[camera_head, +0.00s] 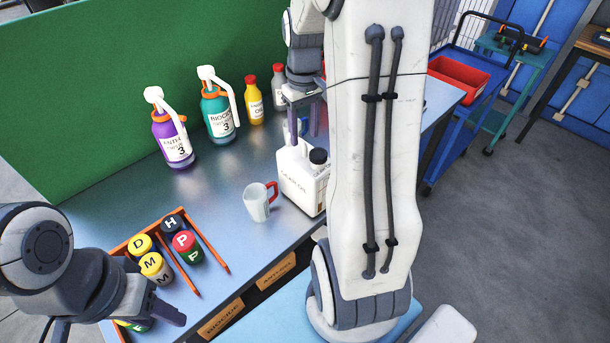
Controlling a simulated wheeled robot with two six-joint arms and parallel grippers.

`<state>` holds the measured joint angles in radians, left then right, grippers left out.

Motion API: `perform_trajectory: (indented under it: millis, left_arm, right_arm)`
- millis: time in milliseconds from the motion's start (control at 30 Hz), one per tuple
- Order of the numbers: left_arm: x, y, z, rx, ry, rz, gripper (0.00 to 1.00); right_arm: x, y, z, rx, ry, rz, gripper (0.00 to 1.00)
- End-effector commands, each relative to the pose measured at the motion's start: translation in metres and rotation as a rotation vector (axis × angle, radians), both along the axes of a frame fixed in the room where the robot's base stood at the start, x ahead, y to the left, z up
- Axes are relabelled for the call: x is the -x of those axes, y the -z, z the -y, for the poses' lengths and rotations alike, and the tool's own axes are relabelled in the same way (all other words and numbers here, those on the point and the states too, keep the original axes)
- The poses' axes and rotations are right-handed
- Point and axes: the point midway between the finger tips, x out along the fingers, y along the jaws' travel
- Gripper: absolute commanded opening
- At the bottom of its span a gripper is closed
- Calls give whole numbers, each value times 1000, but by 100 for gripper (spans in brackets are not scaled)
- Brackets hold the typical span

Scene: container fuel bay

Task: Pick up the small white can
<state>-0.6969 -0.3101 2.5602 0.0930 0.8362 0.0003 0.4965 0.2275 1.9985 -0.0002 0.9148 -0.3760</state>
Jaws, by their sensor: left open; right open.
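The small white can (298,182) stands upright on the bench, with a dark cap and printed lettering on its front. My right arm hides part of its right side. My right gripper (303,122) is open and points down at the back of the can, its fingers around or just behind the handle area; I cannot tell if they touch it. My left gripper (120,325) is open at the lower left, over the front of the crate, away from the can.
A clear mug (257,204) with a red handle stands just left of the can. Purple (172,138) and teal (217,113) pump bottles, a yellow bottle (253,101) and a grey bottle (279,88) stand behind. An orange-edged crate (208,247) holds several lettered jars. A green panel (90,100) backs the bench.

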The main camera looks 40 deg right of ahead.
Motion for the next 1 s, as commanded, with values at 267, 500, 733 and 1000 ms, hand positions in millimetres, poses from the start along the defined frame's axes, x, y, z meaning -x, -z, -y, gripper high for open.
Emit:
perform_trajectory:
  millis: [267,500,733,1000]
  left_arm:
    - [0,-10,0,0,-1,0,50]
    - [0,-9,0,0,-1,0,50]
    - [0,-9,0,0,-1,0,50]
    - [0,-10,0,0,0,0,50]
  right_arm:
    - [1,35,-1,-1,-3,-3,52]
    - [0,38,-1,0,-3,-1,52]
    - [0,37,0,0,-2,-1,0]
    - [0,37,0,0,-2,-1,0]
